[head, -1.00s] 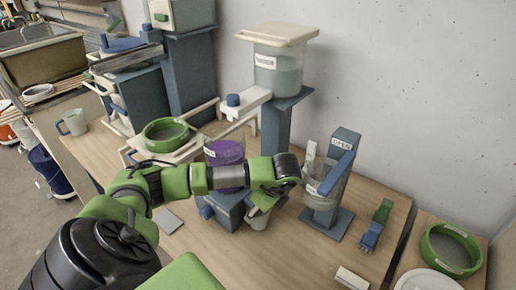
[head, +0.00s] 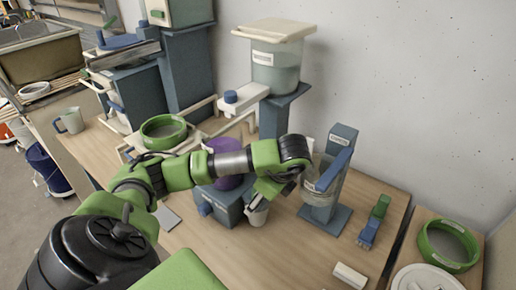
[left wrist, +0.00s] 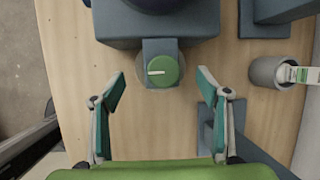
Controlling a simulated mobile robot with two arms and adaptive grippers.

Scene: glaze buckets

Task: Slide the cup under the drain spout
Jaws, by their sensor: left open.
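A small pale cup (head: 257,214) stands on the table close beside a blue-grey stand (head: 224,203) that carries a purple bucket (head: 228,181), partly hidden by my arm. My left gripper (head: 268,190) is just above and beside the cup, partly covering it. In the left wrist view my left gripper (left wrist: 160,94) is open, its fingers apart and empty. Ahead between them is a green knob (left wrist: 165,71) with a white mark, on the blue spout block (left wrist: 160,47). A pale round edge shows around the knob, perhaps the cup's rim; most of it is hidden.
A clear pitcher (head: 323,178) stands in a blue holder (head: 342,146) right of my gripper. A green and blue tool (head: 373,220) and a white block (head: 350,275) lie further right. A green-rimmed sieve (head: 164,132) sits left. The table front is mostly clear.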

